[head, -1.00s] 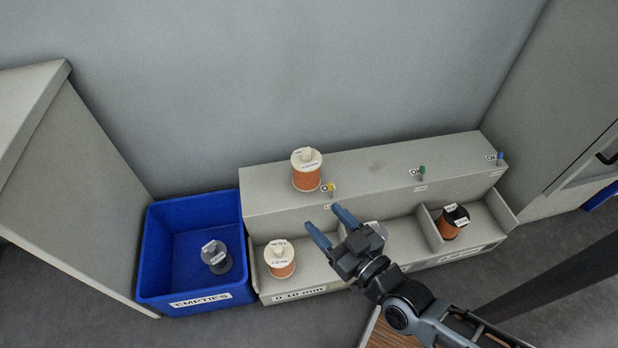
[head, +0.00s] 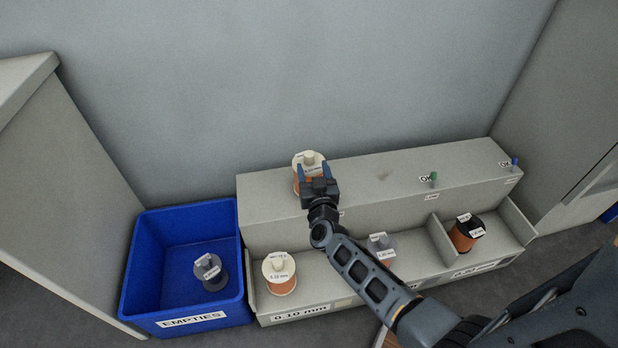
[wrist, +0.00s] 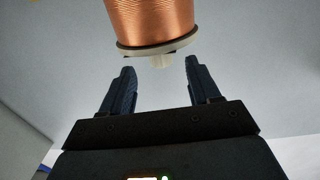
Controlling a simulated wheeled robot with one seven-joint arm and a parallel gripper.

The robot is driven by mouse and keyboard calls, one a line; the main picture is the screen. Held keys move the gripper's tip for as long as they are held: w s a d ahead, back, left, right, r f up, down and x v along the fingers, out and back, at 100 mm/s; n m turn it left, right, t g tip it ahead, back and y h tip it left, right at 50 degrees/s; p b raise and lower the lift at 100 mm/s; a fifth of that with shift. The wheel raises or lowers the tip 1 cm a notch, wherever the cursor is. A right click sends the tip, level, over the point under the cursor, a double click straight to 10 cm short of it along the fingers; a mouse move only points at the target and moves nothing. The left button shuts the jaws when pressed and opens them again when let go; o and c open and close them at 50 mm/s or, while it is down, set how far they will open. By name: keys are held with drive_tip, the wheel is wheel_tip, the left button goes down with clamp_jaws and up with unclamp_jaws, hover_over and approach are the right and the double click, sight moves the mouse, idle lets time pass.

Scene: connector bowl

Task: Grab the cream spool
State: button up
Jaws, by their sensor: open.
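Two cream spools wound with copper wire show in the head view. One cream spool (head: 301,158) stands on the upper ledge at the left, partly hidden by my gripper (head: 315,174). The other cream spool (head: 279,275) stands in the lower left compartment. In the wrist view, the copper winding (wrist: 153,22), cream flange and small knob (wrist: 161,62) of a spool show just beyond my fingertips. My gripper (wrist: 160,67) is open and holds nothing. The knob lies in line between the two fingers; I cannot tell whether it is between their tips in depth.
A blue EMPTIES bin (head: 127,290) holds a grey spool (head: 211,272). Another grey spool (head: 380,247) and a black-topped copper spool (head: 467,233) stand in lower compartments. A green peg (head: 433,177) and a blue peg (head: 514,162) stand on the ledge. A wall rises behind.

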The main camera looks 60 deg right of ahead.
sight(310, 161)
drive_tip(key=b+x, duration=0.1)
drive_tip(key=x, duration=0.2)
drive_tip(key=b+x, duration=0.1)
drive_tip(key=x, duration=0.1)
drive_tip(key=shift+w+f+b, duration=0.1)
drive_tip(key=shift+f+b, duration=0.2)
drive_tip(key=shift+f, duration=0.05)
drive_tip(key=shift+w+d+r, duration=0.1)
drive_tip(key=shift+w+d, duration=0.2)
drive_tip(key=shift+d, duration=0.1)
clamp_jaws()
idle(0.7)
drive_tip(key=shift+r, duration=0.2)
